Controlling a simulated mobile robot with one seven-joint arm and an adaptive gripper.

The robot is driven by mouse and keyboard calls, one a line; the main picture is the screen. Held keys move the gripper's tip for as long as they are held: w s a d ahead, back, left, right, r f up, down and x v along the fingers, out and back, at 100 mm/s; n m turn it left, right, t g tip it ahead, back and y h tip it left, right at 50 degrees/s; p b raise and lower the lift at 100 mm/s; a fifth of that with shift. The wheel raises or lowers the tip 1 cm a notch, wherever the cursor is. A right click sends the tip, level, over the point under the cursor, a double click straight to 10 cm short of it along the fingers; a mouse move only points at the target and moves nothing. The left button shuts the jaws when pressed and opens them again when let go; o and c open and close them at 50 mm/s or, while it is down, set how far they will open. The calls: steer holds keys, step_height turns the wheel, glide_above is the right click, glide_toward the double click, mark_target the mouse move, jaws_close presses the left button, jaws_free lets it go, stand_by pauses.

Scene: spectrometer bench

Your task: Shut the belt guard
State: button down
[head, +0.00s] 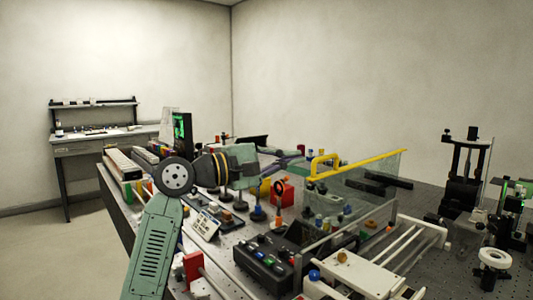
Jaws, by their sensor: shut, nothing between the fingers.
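The belt guard looks to be the clear panel (350,200) with a yellow top edge (375,161) and a yellow loop handle (322,163). It stands raised, with its clear face upright or slightly tilted; the exact angle is hard to tell. White rails and rods (405,245) lie low and uncovered at its front right. My gripper (290,166) is at the end of my green arm, just left of the yellow handle. It is shut and empty. Its fingertips are small and partly lost among the things behind, so I cannot tell whether they touch the handle.
A black control box with coloured buttons (265,262) stands in front of the panel. A red block (282,192) and several small optics crowd the bench below my gripper. A tall black stand (465,175) is at the right. A separate desk (95,140) stands at the back left.

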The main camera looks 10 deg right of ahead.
steer(key=s+d, duration=0.1)
steer(key=s+d+p, duration=0.1)
steer(key=s, duration=0.1)
steer(key=shift+d+r, duration=0.35)
steer(key=shift+r, duration=0.05)
steer(key=shift+s, duration=0.15)
steer(key=s+d+f+m+y+b, duration=0.2)
steer(key=s+d+f+m+b, duration=0.2)
steer(key=s+d+m+b, duration=0.6)
steer(key=s+f+m+b, duration=0.1)
steer(key=s+f+b, duration=0.1)
steer(key=f+b, duration=0.1)
steer(key=s+d+f+m+y+b, duration=0.1)
steer(key=s+f+m+b, duration=0.1)
steer(key=s+f+b, duration=0.1)
steer(key=s+d+f+m+t+y+b, duration=0.1)
steer(key=s+f+b, duration=0.1)
steer(key=f+b, duration=0.1)
steer(key=shift+s+f+m, duration=0.35)
steer(key=shift+f+m, duration=0.05)
steer(key=shift+f, duration=0.35)
steer(key=shift+s+f+m+b, duration=0.15)
steer(key=shift+f+m+b, duration=0.4)
steer(key=shift+f, duration=0.4)
